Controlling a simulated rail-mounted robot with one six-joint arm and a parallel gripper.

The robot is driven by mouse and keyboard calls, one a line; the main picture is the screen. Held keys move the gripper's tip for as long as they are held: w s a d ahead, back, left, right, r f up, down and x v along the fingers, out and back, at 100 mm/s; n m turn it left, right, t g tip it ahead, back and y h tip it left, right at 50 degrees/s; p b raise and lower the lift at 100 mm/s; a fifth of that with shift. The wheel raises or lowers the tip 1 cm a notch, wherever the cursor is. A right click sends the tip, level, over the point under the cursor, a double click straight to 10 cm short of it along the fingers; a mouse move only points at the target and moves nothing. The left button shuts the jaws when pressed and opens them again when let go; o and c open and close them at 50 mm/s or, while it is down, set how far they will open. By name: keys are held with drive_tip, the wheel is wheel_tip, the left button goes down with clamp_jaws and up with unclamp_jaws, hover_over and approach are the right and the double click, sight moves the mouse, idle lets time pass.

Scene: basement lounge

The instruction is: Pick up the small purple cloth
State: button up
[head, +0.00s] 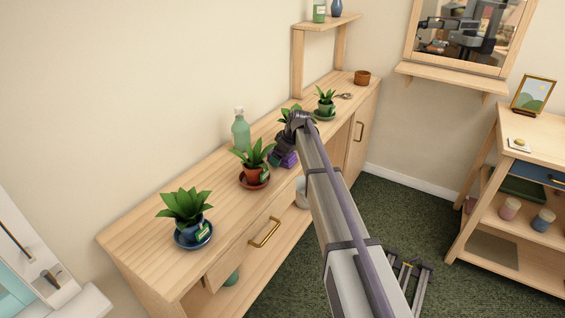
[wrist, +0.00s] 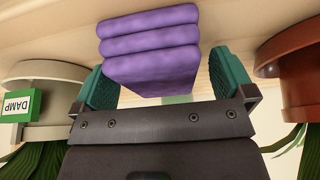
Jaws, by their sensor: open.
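The small purple cloth (wrist: 150,50) is folded in a stack of layers and fills the upper middle of the wrist view. In the head view a part of the purple cloth (head: 289,159) shows on the sideboard top, mostly hidden by my arm. My gripper (wrist: 162,85) is open, with a green-padded finger on each side of the cloth's near part. I cannot tell whether the fingers touch it. In the head view my gripper (head: 284,150) is down at the sideboard between potted plants.
A green bottle (head: 240,130) stands behind. A blue-potted plant (head: 187,215) is nearer. The sideboard (head: 150,236) has bare wood at its front left.

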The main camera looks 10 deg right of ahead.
drive_tip(key=shift+f, duration=0.15)
drive_tip(key=shift+c, duration=0.4)
drive_tip(key=c, duration=1)
